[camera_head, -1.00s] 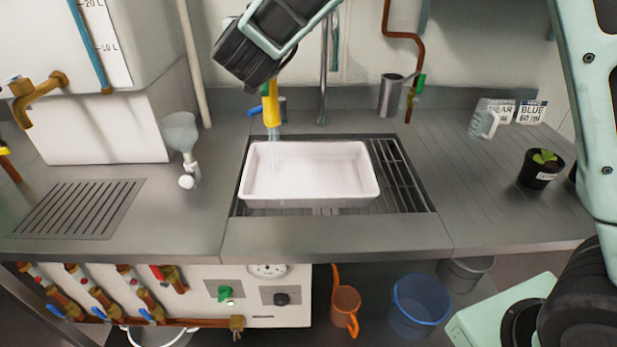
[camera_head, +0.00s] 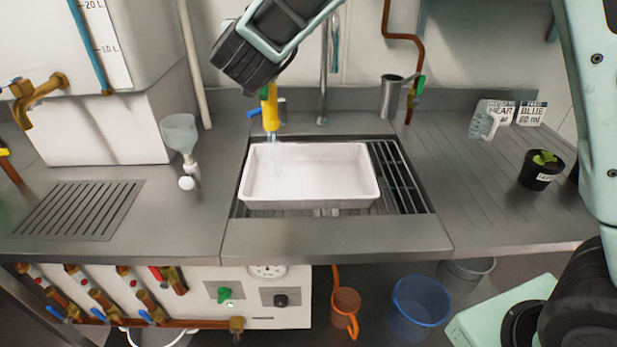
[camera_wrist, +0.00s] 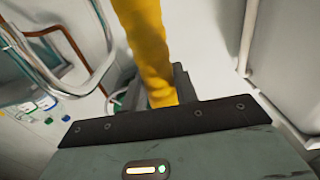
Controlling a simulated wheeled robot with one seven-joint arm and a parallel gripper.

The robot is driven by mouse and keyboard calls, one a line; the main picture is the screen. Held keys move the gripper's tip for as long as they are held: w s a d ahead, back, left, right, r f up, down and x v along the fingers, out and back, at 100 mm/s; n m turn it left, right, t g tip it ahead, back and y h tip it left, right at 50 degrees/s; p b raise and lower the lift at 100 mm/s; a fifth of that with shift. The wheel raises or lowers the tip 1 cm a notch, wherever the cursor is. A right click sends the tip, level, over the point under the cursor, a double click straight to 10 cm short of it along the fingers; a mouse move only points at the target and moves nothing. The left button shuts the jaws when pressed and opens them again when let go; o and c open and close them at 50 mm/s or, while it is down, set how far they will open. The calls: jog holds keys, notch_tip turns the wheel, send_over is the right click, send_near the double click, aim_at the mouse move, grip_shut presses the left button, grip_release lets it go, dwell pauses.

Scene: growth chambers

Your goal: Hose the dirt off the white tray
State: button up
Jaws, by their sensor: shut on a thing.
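The white tray (camera_head: 345,172) lies on the slatted grate of the sink in the head view. Its inside looks clean white, with no dirt that I can make out. My gripper (camera_head: 268,92) is above the tray's back left corner, shut on a yellow hose nozzle (camera_head: 270,112) that points down. A faint stream of water (camera_head: 273,152) falls from the nozzle into the tray's left part. In the wrist view the yellow hose (camera_wrist: 148,50) runs up from between the jaws; the fingertips are mostly hidden there.
A steel tap pipe (camera_head: 323,75) stands behind the tray. A funnel stand (camera_head: 183,140) is to the left, and a metal cup (camera_head: 391,96), labelled cards (camera_head: 530,112) and a potted plant (camera_head: 540,170) are to the right. The counter beside the sink is largely clear.

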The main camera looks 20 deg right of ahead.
jog(key=v, duration=0.7)
jog(key=shift+r, duration=0.2)
dwell(0.5)
jog(key=shift+s+a, duration=0.1)
jog(key=shift+s, duration=0.05)
dwell(1.0)
